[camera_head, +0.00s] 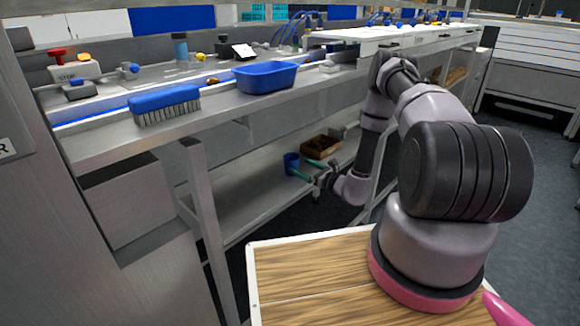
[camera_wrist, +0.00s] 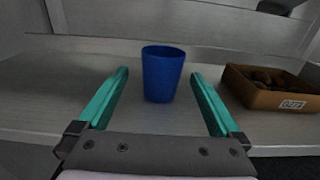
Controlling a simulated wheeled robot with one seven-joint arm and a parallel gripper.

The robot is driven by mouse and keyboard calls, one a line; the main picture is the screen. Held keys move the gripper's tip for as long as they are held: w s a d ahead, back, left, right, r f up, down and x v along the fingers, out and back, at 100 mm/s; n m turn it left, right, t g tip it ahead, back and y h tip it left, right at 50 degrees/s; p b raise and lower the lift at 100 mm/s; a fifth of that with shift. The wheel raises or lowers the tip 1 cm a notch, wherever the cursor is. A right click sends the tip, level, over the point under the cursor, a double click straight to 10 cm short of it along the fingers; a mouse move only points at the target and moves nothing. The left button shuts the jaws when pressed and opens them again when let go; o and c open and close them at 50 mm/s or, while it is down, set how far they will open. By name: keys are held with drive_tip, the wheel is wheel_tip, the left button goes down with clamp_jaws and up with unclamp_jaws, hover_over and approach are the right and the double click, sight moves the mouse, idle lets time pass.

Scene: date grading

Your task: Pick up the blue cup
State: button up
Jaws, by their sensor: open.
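The blue cup (camera_wrist: 162,76) stands upright on a grey metal lower shelf, in the middle of the wrist view. In the head view the cup (camera_head: 291,162) shows small on the shelf under the workbench. My gripper (camera_wrist: 160,82) has two green fingers, spread wide and empty. The cup shows between the fingertips in the wrist view, with a clear gap on each side. In the head view my gripper (camera_head: 305,171) reaches in to the shelf, with its fingers pointing at the cup. Whether the fingertips reach past the cup's near side is hard to tell.
A brown box (camera_wrist: 274,99) with dark contents and a label stands on the shelf right of the cup, close to the right finger. The shelf (camera_head: 245,200) is bare left of the cup. Above, the bench holds a blue brush (camera_head: 165,101) and a blue bin (camera_head: 265,78).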

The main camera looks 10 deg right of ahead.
sight(297, 163)
drive_tip(key=shift+x, duration=3.2)
drive_tip(key=shift+d+r, duration=0.1)
drive_tip(key=shift+d, duration=0.1)
drive_tip(key=c, duration=1.2)
drive_tip(key=shift+c, duration=0.2)
